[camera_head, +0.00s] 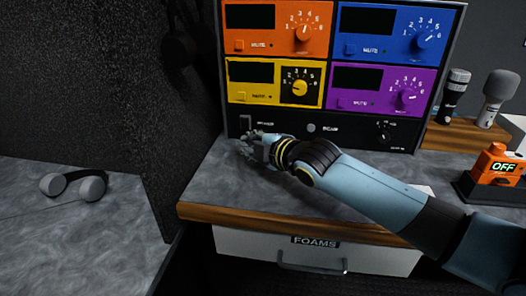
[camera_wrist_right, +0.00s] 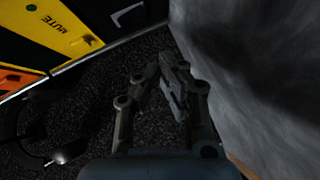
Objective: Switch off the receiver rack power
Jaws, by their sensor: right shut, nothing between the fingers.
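The receiver rack (camera_head: 337,122) stands at the back of the counter, with orange, blue, yellow and purple units above a black bottom panel. A small dark rocker-like switch (camera_head: 246,123) sits at the left end of that panel; its label and position are too small to read. My right gripper (camera_head: 243,144) is shut and empty, just below and in front of this switch, low over the counter. I cannot tell whether it touches the panel. In the right wrist view the fingers (camera_wrist_right: 160,82) show with the rack's yellow unit (camera_wrist_right: 58,28) at upper left. My left gripper is out of view.
A drawer marked FOAMS (camera_head: 316,254) is under the counter (camera_head: 220,185). An orange transmitter reading OFF (camera_head: 497,166) and two microphones (camera_head: 497,93) stand at right.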

